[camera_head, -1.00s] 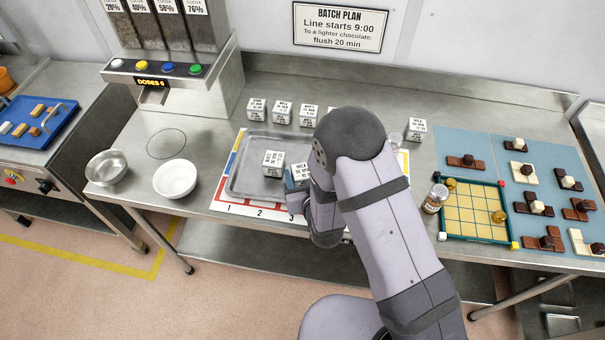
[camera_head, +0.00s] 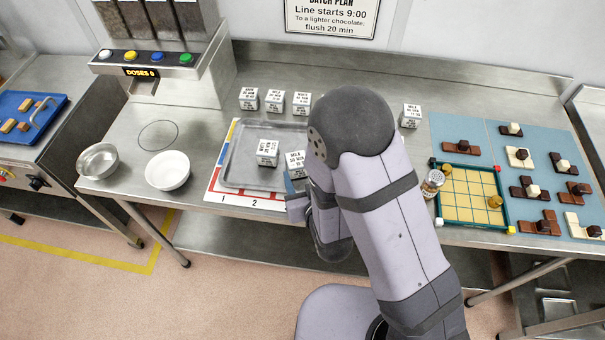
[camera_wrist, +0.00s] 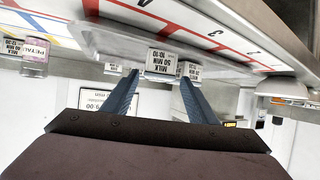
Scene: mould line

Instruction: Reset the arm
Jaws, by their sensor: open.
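My gripper (camera_head: 298,207) is open, at the front edge of the table and mostly hidden behind my arm in the head view. In the wrist view, which looks upside down, its two blue fingers (camera_wrist: 160,80) stand apart with nothing held between them. A white lettered cube (camera_wrist: 161,61) reading MILK 50 MIN shows beyond the fingertips. In the head view, one white cube (camera_head: 267,153) stands on the grey tray (camera_head: 236,172), and a second white cube (camera_head: 295,168) is partly covered by my arm.
Several white cubes (camera_head: 274,100) stand in a row behind the tray. A white bowl (camera_head: 168,171) and a metal bowl (camera_head: 98,160) are on the left. A spice jar (camera_head: 432,184) and a yellow grid board (camera_head: 468,193) are on the right, beside chocolate pieces on blue mats (camera_head: 449,131).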

